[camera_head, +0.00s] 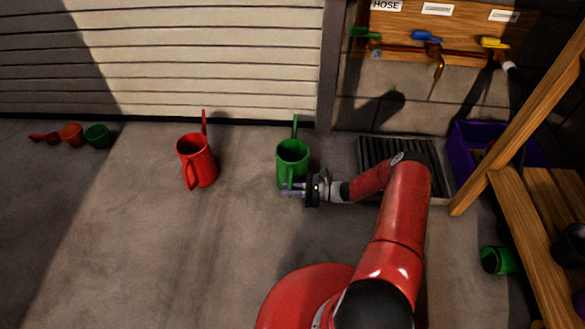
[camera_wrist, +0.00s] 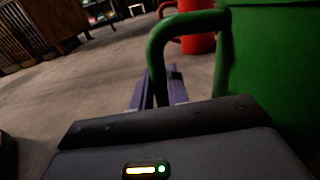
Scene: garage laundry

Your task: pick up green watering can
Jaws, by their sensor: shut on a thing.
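The green watering can (camera_head: 293,158) stands upright on the concrete floor, its spout pointing to the back and its handle toward me. In the wrist view its body (camera_wrist: 275,70) fills the right side, and its handle (camera_wrist: 155,55) loops out to the left of it. My gripper (camera_head: 291,190) is at the near side of the can, low by the handle. In the wrist view its purple fingers (camera_wrist: 158,90) are shut on the lower part of the handle.
A red watering can (camera_head: 198,160) stands to the left. Small red and green pots (camera_head: 72,135) are at the far left. A floor grate (camera_head: 400,152), a purple bin (camera_head: 478,140) and a wooden rack (camera_head: 530,190) are on the right. A green pot (camera_head: 497,260) lies near the rack.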

